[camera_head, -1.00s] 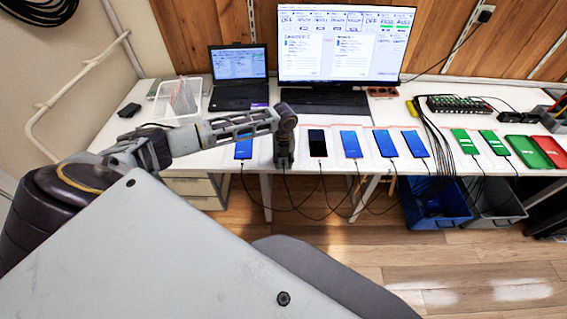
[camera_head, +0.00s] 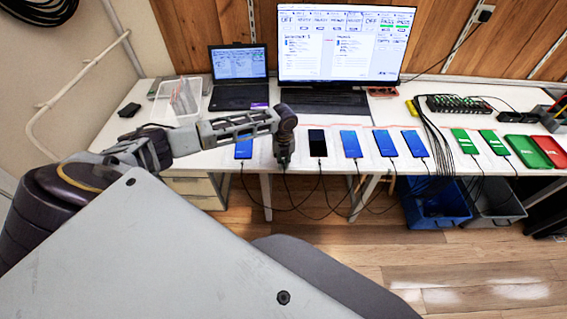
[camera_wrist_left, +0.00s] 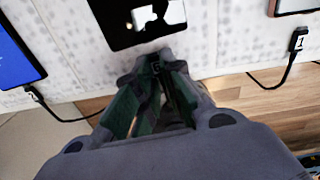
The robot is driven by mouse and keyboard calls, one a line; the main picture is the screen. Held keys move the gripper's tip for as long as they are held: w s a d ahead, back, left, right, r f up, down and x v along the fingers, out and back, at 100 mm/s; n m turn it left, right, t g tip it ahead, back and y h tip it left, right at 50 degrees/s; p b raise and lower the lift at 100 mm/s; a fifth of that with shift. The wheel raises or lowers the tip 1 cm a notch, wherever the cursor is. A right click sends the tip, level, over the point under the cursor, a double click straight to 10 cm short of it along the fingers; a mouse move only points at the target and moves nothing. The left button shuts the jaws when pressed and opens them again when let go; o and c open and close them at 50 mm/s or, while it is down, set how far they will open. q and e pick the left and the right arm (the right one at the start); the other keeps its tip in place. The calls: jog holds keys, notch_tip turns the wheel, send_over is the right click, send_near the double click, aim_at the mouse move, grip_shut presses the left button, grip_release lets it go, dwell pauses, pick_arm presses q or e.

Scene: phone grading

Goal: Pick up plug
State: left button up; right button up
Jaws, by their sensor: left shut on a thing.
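My left gripper (camera_head: 283,163) points down at the front edge of the white table, between a blue-screened phone and a black one. In the left wrist view its fingertips (camera_wrist_left: 158,62) are shut just below the bottom edge of a black phone (camera_wrist_left: 145,22). They are closed on the plug, a small dark piece (camera_wrist_left: 156,66) mostly hidden between the fingers. I cannot tell whether the plug still touches the phone. My right gripper is not in view.
The row of phones continues right, with blue screens (camera_head: 351,144) and green screens (camera_head: 465,141). Cables hang over the front edge. A laptop (camera_head: 239,92), monitor (camera_head: 345,45) and clear bin (camera_head: 183,101) stand behind. A blue crate (camera_head: 440,221) is below.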

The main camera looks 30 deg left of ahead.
aim_at(284, 164)
pick_arm(q)
jog(key=shift+r, duration=0.1)
dwell(0.3)
jog(key=shift+r+b, duration=0.3)
jog(key=shift+r, duration=0.1)
notch_tip(284, 164, up, 10)
jog(key=shift+f, duration=0.2)
dwell(0.7)
